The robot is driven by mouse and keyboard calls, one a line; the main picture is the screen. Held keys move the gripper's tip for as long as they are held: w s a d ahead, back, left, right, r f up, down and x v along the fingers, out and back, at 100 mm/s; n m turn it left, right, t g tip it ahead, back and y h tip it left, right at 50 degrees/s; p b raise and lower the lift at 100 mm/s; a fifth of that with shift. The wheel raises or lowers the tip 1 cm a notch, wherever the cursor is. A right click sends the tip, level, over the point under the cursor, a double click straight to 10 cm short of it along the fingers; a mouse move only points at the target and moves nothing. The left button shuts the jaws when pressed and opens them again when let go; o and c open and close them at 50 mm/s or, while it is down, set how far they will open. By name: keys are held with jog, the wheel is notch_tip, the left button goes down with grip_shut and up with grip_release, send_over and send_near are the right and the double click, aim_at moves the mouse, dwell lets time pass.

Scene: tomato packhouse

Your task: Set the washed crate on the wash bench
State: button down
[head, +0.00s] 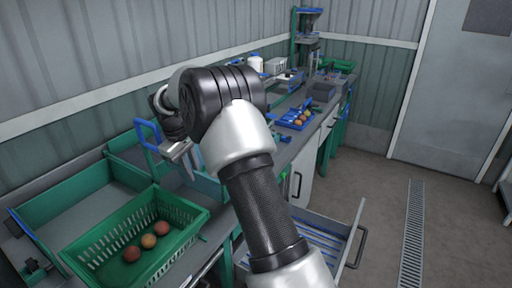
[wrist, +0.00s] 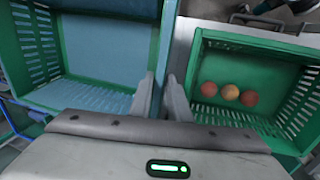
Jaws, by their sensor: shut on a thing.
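My gripper (head: 188,164) is above the bench at the left, beyond the green crate with tomatoes. In the wrist view its two fingers (wrist: 162,98) are close together, one on each side of a thin upright wall. I take this wall to be the right side of the washed crate (wrist: 34,45), a green crate with slotted walls, empty inside and bluish on its floor. My gripper is shut on its rim. In the head view my arm hides much of this area, and I cannot tell whether the crate rests on anything. The wash bench shows only in part.
A green slotted crate (head: 190,212) with three tomatoes (head: 148,240) stands at the lower left. A green-walled basin (head: 62,192) is behind it. A drawer (head: 345,228) is open on the right. The bench continues back with a blue tray (head: 284,119). The floor at right is clear.

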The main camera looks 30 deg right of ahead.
jog(key=shift+w+a, duration=0.1)
jog(key=shift+w, duration=0.4)
jog(key=s+a+x, duration=0.1)
jog(key=x, duration=0.8)
jog(key=shift+a+f+p, duration=0.3)
jog(key=shift+p, duration=0.05)
jog(key=shift+w, duration=0.1)
jog(key=shift+f, duration=0.15)
jog(key=c, duration=1.7)
grip_release()
jog(key=shift+o, duration=0.2)
